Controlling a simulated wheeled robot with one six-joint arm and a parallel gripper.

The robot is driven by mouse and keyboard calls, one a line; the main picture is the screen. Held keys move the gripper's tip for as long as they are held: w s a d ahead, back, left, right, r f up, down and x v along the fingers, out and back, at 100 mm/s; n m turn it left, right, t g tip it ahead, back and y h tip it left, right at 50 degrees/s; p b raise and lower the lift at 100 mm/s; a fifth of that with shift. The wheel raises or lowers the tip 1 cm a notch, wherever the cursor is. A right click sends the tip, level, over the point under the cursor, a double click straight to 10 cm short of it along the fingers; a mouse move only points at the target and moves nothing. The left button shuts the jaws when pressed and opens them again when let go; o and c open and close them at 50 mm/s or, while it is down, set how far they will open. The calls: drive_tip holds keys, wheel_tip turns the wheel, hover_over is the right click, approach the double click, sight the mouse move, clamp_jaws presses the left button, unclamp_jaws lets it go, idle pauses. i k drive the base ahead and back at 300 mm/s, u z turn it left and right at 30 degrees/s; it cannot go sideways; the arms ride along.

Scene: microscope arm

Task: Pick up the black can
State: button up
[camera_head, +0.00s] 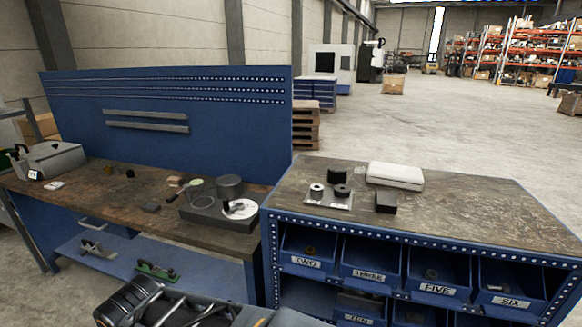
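A dark grey-black cylinder (229,187), can-like in shape, stands upright at the back of a flat dark block on the left workbench. A white disc (240,209) is in front of it. Another dark cylinder (337,175), shorter, is on the right cabinet top, with a wider dark round piece (342,191) just in front of it. I cannot tell for certain which one is the black can. No gripper fingers can be made out in this view.
The wooden workbench (85,193) has a blue back panel (180,100). The blue cabinet (470,215) holds labelled bins. A white case (395,176) and a small black box (386,202) are on its top, whose right side is clear.

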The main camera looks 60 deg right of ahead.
sight(336, 173)
drive_tip(key=i, duration=1.55)
drive_tip(key=z, duration=1.85)
